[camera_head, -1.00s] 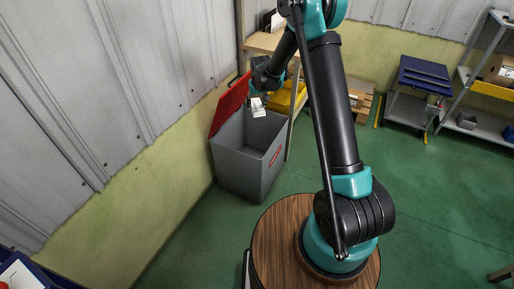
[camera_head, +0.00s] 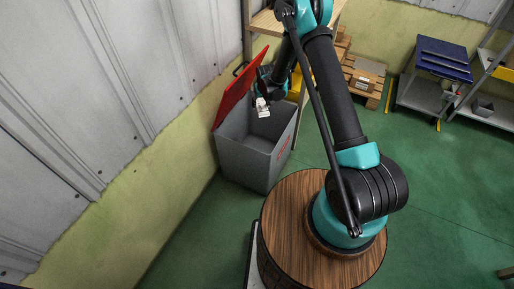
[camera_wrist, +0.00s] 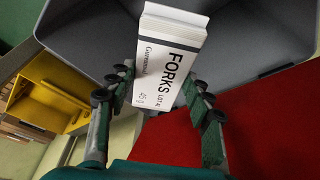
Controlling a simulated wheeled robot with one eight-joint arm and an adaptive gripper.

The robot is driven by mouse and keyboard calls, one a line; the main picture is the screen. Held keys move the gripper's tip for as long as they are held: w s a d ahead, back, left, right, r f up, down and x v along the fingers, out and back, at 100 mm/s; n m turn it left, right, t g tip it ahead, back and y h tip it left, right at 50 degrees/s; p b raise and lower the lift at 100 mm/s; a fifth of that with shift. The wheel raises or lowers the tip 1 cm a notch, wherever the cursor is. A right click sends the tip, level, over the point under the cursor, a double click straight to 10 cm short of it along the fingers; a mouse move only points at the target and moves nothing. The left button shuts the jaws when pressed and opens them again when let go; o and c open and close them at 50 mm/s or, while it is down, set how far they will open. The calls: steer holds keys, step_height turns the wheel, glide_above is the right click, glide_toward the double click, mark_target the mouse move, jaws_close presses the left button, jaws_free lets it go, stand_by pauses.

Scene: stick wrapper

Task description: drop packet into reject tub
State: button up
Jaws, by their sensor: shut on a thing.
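A white packet (camera_wrist: 168,62) printed "FORKS" is held between the two fingers of my gripper (camera_wrist: 158,105) in the wrist view. In the head view the packet (camera_head: 262,108) hangs below my gripper (camera_head: 262,98), over the mouth of the grey reject tub (camera_head: 243,160). The tub's red lid (camera_head: 238,90) stands open, tilted back toward the wall. In the wrist view the tub's grey inside (camera_wrist: 90,40) lies behind the packet, and the red lid (camera_wrist: 275,125) fills the lower right. The packet's height above the tub floor is hard to tell.
A wooden shelf (camera_head: 265,22) with yellow bins (camera_head: 294,84) stands close behind the tub. The ribbed wall (camera_head: 110,80) is at the left. A pallet (camera_head: 363,80) and a blue cart (camera_head: 441,62) stand farther right. Green floor (camera_head: 430,200) is clear at the right.

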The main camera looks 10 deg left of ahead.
steer(key=shift+f, duration=1.05)
steer(key=o, duration=1.2)
steer(key=v, duration=1.2)
